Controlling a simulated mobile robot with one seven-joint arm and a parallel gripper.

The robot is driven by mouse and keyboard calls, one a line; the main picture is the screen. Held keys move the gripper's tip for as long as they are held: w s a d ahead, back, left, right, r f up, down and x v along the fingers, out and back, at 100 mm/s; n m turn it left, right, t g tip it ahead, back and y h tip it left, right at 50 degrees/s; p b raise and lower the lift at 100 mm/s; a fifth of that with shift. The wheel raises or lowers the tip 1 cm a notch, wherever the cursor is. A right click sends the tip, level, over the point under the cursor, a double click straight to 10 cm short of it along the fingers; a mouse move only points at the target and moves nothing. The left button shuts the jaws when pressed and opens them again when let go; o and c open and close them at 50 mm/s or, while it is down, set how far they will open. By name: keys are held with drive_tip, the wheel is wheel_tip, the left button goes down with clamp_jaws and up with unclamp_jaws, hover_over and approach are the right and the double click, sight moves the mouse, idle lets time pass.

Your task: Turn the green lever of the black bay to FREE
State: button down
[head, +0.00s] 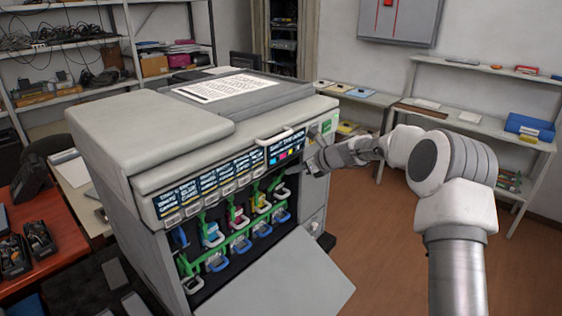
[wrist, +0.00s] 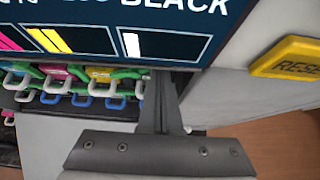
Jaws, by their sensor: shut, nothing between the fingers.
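The grey printer (head: 150,125) stands with its front flap down, showing cartridge bays with green levers and loop handles. The rightmost upper bay, which looks like the black one, has a green lever (head: 275,184) and a pale handle (head: 282,193); its lever position is too small to read. My gripper (head: 306,166) is shut and empty, in front of the printer's right side near that bay. In the wrist view, the closed fingers (wrist: 163,78) stand below a dark display (wrist: 165,45) reading "BLACK". They hide part of the bay area behind.
A yellow RESET button (wrist: 287,58) is on the printer front at right in the wrist view. The open flap (head: 280,280) juts out below the bays. Pink and yellow cartridges (wrist: 100,75) sit left of the fingers. Shelves (head: 470,125) line the wall at right.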

drive_tip(key=shift+b, duration=0.5)
drive_tip(key=shift+a+f, duration=0.1)
drive_tip(key=shift+s+a+f+b, duration=0.3)
drive_tip(key=shift+s+a+b, duration=0.2)
drive_tip(key=shift+s, duration=0.1)
drive_tip(key=shift+d, duration=0.15)
drive_tip(key=w+p+v, duration=0.1)
drive_tip(key=v, duration=1.3)
drive_tip(key=shift+d, duration=0.25)
